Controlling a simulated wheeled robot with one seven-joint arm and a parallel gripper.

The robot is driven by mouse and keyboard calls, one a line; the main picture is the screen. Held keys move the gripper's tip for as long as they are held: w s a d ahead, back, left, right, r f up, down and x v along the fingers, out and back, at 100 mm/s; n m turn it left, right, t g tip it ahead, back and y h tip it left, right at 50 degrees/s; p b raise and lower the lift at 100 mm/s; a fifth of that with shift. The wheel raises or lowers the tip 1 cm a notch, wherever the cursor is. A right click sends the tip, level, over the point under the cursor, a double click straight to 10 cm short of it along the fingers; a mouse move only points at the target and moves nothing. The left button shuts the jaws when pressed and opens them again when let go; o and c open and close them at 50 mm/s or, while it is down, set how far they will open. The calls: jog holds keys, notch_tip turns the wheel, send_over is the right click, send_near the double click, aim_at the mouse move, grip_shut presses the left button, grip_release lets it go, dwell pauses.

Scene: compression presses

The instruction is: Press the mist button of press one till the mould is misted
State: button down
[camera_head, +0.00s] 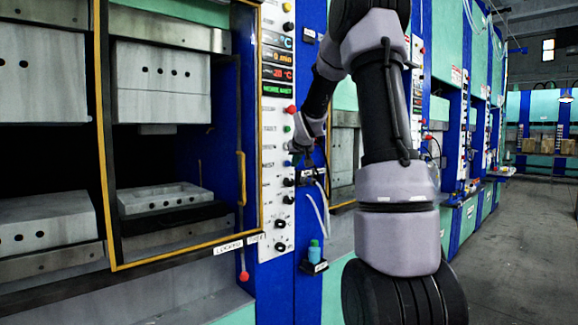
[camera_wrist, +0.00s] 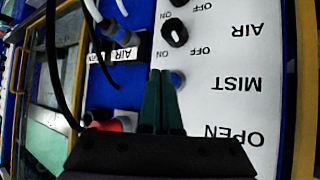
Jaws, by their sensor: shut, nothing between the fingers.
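The white control panel (camera_head: 271,190) stands right of the open press, whose lower mould block (camera_head: 165,197) lies on its bed. In the wrist view the panel shows upside down, with the MIST label (camera_wrist: 240,85) and a blue button (camera_wrist: 178,79) beside it. My gripper (camera_wrist: 161,74) is shut and empty, its dark green fingertips right at the blue button and partly covering it. I cannot tell whether they touch it or the button is pushed in. In the head view my gripper (camera_head: 298,150) is at the panel, partly hidden by my arm.
A black AIR knob (camera_wrist: 176,34) is near the fingertips. A red button (camera_head: 291,109) and a green one (camera_head: 287,129) sit higher on the panel. A green display line (camera_head: 277,89) is lit. Hoses (camera_head: 321,205) hang beside the panel. The aisle floor (camera_head: 520,250) is clear at right.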

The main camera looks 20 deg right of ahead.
jog(key=shift+s+d, duration=0.1)
jog(key=shift+s, duration=0.15)
jog(key=s, duration=0.1)
jog(key=s+d, duration=0.1)
jog(key=s, duration=0.2)
jog(key=shift+s+d, duration=0.3)
dwell(0.9)
jog(key=s+a+g+y, duration=0.1)
jog(key=s+a, duration=0.5)
jog(key=s, duration=0.5)
jog(key=s+a+r+m+g+y, duration=0.1)
jog(key=s+a, duration=0.5)
jog(key=s, duration=0.6)
jog(key=s+a+r+m+g+y, duration=0.1)
jog(key=s+a+y, duration=0.1)
jog(key=s+a, duration=0.4)
jog(key=s, duration=0.5)
jog(key=shift+s+a+g, duration=0.3)
jog(key=shift+s+a, duration=0.05)
